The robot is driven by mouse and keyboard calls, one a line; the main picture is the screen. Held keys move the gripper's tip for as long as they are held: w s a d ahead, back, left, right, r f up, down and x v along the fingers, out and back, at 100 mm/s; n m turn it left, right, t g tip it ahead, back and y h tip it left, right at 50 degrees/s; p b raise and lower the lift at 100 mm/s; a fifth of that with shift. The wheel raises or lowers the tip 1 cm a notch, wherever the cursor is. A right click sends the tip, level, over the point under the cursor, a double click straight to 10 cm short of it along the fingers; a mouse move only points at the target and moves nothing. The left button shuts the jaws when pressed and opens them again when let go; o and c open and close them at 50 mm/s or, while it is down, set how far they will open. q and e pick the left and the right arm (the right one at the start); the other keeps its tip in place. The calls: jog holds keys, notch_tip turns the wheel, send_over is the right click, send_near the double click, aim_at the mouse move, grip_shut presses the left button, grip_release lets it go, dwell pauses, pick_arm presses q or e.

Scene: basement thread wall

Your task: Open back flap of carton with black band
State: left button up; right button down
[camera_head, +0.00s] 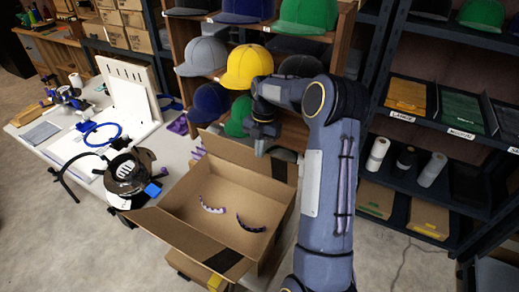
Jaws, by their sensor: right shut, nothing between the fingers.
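The brown cardboard carton (185,205) stands at the table's near end, its inside showing. A black band (226,263) crosses its near side. The back flap (232,153) rises at the far side and looks tilted up and back. The left flap (165,230) lies folded outward. My right gripper (261,150) is shut and empty, pointing down at the back flap's upper edge; I cannot tell whether it touches. My right arm hides part of the carton's right side. My left gripper is not in view.
Two curved pieces, one white (212,210) and one dark (251,226), lie in the carton. A cap rack (180,25) stands close behind. A black ring-shaped fixture (130,175) sits left of the carton. Dark shelves (455,130) with thread cones stand at right.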

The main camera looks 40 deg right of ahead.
dwell(0.3)
jog(key=shift+r+p, duration=0.65)
jog(key=shift+r, duration=0.15)
